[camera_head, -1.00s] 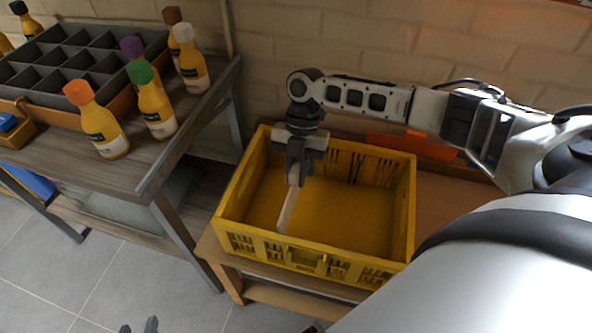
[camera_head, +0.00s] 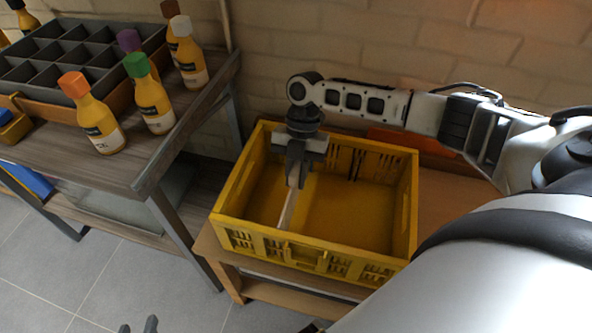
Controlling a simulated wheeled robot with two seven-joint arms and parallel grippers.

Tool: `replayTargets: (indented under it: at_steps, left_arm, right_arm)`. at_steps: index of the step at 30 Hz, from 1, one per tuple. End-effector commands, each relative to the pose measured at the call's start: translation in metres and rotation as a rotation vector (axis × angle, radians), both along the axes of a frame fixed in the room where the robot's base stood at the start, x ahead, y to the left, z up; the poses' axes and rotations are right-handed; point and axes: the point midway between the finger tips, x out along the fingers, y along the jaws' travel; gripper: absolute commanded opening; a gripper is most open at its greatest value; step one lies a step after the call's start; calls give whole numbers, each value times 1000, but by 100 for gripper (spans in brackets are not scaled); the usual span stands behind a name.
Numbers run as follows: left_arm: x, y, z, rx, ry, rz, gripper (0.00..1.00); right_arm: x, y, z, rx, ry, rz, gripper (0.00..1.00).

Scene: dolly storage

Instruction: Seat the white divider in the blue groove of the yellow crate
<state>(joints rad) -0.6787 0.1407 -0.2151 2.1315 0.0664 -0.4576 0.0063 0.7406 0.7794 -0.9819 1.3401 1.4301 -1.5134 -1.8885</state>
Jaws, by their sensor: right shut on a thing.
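The yellow crate (camera_head: 318,251) stands on a low wooden stand, open at the top. My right gripper (camera_head: 296,182) points down into the crate and is shut on the white divider (camera_head: 288,212). The divider shows as a narrow pale strip below the fingers, inside the left half of the crate, reaching towards the near wall. I cannot tell whether its lower edge touches the floor or a groove. The blue groove cannot be made out. Only the fingertips of my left gripper (camera_head: 139,326) show at the bottom edge; they are spread apart, clear of the crate.
A table at the left bears several yellow bottles (camera_head: 100,122) and a grey compartment tray (camera_head: 60,58). Its edge is close to the crate's left side. An orange object (camera_head: 405,140) lies behind the crate, near the brick wall. Grey floor tiles are clear in front.

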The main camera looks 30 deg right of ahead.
Motion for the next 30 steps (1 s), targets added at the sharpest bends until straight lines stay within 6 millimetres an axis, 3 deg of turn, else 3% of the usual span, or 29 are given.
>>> replayTargets:
  at_steps: [30]
  left_arm:
    - [-5, -1, -27, 5, 21, -6, 36]
  right_arm:
    - [0, 0, -28, 0, 0, 0, 0]
